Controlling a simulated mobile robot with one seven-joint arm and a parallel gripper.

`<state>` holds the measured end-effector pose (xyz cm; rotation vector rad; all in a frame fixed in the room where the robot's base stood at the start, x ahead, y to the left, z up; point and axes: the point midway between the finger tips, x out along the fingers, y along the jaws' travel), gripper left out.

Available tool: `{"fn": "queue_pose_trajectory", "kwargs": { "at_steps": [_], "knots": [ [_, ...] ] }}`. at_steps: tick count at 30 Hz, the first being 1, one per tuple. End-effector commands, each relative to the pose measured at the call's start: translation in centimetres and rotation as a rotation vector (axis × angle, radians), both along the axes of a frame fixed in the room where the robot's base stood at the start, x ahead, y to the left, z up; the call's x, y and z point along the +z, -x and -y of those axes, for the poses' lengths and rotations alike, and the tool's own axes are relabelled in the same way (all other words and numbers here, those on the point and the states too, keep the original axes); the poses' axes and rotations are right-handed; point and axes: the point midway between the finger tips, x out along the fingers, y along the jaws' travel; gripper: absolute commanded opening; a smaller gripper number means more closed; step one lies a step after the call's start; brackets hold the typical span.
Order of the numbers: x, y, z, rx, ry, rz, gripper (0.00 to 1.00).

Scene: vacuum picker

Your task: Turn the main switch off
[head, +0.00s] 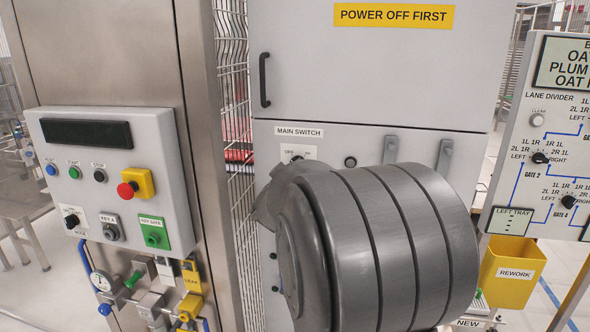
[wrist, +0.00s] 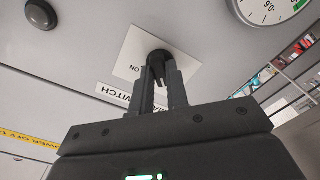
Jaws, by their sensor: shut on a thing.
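The main switch is a black rotary knob (wrist: 159,56) on a white plate (wrist: 127,62) on the grey cabinet. In the wrist view my gripper (wrist: 161,76) has its two fingers shut on the knob, with the plate's ON mark beside them. The OFF mark is hidden there, and I cannot tell which way the knob points. In the head view the plate (head: 310,150) shows under the MAIN SWITCH label (head: 299,132), with OFF at left and ON at right. My arm hides its lower part and my fingers.
A dark round button (head: 350,161) and grey handles (head: 390,149) sit right of the switch. A control box (head: 110,125) with a red emergency stop (head: 127,190) is at left. A gate panel (head: 540,130) and yellow rework bin (head: 508,290) stand at right. A gauge (wrist: 272,8) is near my gripper.

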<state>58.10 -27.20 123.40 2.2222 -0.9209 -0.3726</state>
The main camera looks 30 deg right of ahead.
Motion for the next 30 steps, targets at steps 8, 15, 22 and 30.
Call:
{"fn": "queue_pose_trajectory", "kwargs": {
  "at_steps": [8,15,22,30],
  "knots": [
    [-0.01,-0.04,-0.06,0.001,0.023,-0.023,0.0],
    [-0.01,-0.05,-0.07,0.001,0.024,-0.024,0.0],
    [-0.01,-0.04,-0.06,0.001,0.023,-0.023,0.27],
    [-0.01,-0.02,-0.03,0.001,0.022,-0.023,0.36]
  ]
}}
